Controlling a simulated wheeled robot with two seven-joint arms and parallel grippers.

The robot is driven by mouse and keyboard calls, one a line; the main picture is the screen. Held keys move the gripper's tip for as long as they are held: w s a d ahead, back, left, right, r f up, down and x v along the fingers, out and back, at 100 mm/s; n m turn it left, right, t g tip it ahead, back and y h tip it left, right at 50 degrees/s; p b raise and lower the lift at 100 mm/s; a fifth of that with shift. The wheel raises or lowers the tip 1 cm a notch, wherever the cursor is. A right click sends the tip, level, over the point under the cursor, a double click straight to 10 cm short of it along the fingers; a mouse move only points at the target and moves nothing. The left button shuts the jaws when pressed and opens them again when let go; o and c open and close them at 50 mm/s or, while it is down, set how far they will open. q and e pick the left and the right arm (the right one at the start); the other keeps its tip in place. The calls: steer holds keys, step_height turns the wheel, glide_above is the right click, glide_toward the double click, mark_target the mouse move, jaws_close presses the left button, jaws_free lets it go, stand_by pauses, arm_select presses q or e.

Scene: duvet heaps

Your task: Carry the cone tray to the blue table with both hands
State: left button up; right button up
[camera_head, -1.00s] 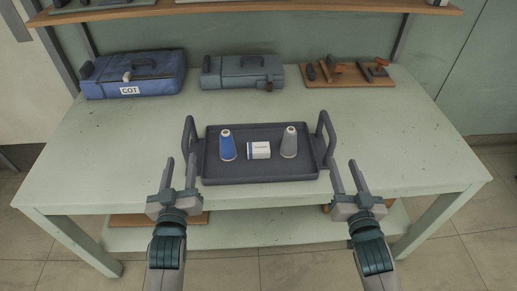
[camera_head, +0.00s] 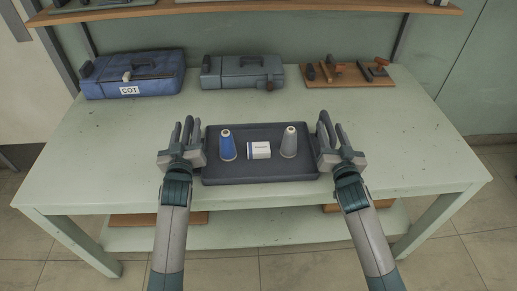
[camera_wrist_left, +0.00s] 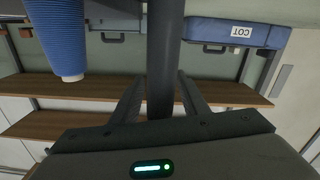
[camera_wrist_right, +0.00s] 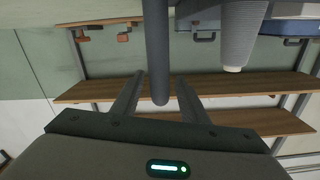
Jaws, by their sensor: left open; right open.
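The dark grey cone tray (camera_head: 260,178) lies on the pale green table and holds a blue cone (camera_head: 227,146), a white labelled box (camera_head: 258,150) and a grey cone (camera_head: 289,142). My left gripper (camera_head: 184,138) is open at the tray's left handle, and that handle (camera_wrist_left: 165,60) stands between its fingers in the left wrist view. My right gripper (camera_head: 333,132) is open at the right handle, which shows between its fingers in the right wrist view (camera_wrist_right: 157,50). The blue cone also shows in the left wrist view (camera_wrist_left: 60,35), the grey cone in the right (camera_wrist_right: 240,35). No blue table is in view.
A blue case marked COT (camera_head: 135,75), a grey-green case (camera_head: 242,72) and a wooden board (camera_head: 350,76) with tools stand along the back of the table (camera_head: 420,150). A wooden shelf (camera_head: 250,9) hangs above. Both sides of the tabletop are clear.

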arm_select(q)
steer(key=shift+w, duration=0.35)
arm_select(e)
steer(key=shift+w, duration=0.35)
arm_select(q)
jaws_close()
arm_select(e)
jaws_close()
arm_select(q)
steer(key=shift+r, duration=0.25)
arm_select(e)
steer(key=shift+r, duration=0.3)
